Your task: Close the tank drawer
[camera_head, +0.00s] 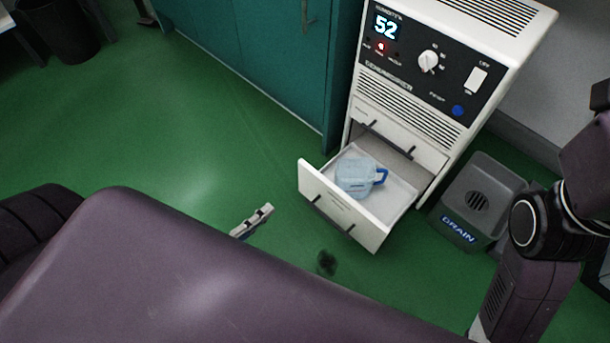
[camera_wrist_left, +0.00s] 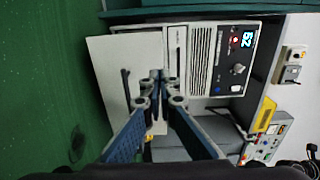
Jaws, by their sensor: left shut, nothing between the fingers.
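The tank drawer (camera_head: 340,207) of the white dehumidifier is pulled open at the bottom front. A clear tank with a blue handle (camera_head: 355,176) sits inside it. A dark bar handle (camera_head: 342,222) runs across the drawer front. My left gripper (camera_head: 262,215) is left of the drawer front and apart from it in the head view, partly hidden by my arm. In the left wrist view my left gripper (camera_wrist_left: 158,76) is shut and empty, pointing toward the white drawer front (camera_wrist_left: 108,60) and its dark handle (camera_wrist_left: 126,88). My right gripper is not in view.
The dehumidifier (camera_head: 425,70) shows 52 on its display. A grey drain box (camera_head: 478,200) stands right of the drawer. Teal cabinets (camera_head: 265,60) are behind at the left. A dark bin (camera_head: 62,30) stands far left. Green floor left of the drawer is clear.

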